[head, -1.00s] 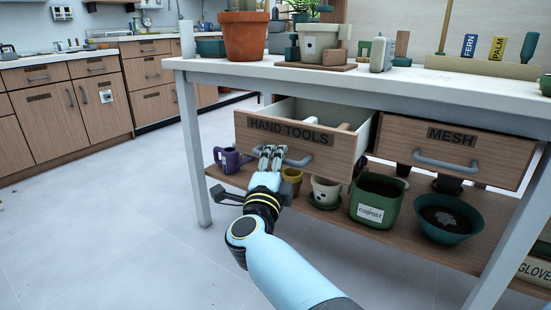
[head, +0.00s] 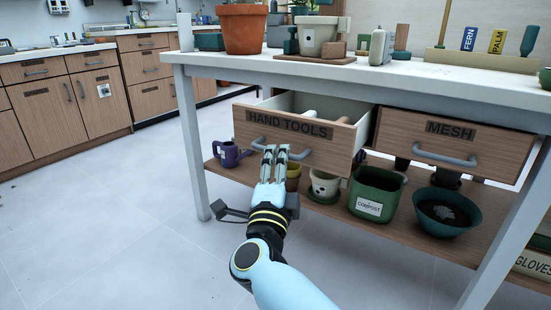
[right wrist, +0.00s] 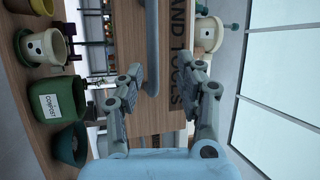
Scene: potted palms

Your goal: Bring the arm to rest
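The hand tools drawer (head: 350,138) stands pulled out under the bench, with some tool handles showing inside. Its grey bar handle (head: 299,155) runs across its front. My right gripper (head: 276,151) is in front of this handle and overlaps part of it in the head view. In the right wrist view my gripper (right wrist: 164,74) has its two fingers spread apart, with nothing held between them. The handle (right wrist: 151,40) shows there in the gap, beyond the fingers, with the drawer front (right wrist: 130,60) behind. My left gripper is out of view.
The mesh drawer (head: 490,150) is beside it on the right. The lower shelf (head: 335,213) holds a purple watering can (head: 229,155), a green compost bin (head: 377,194) and a teal bowl (head: 446,212). A bench leg (head: 193,150) stands left. The floor on the left is clear.

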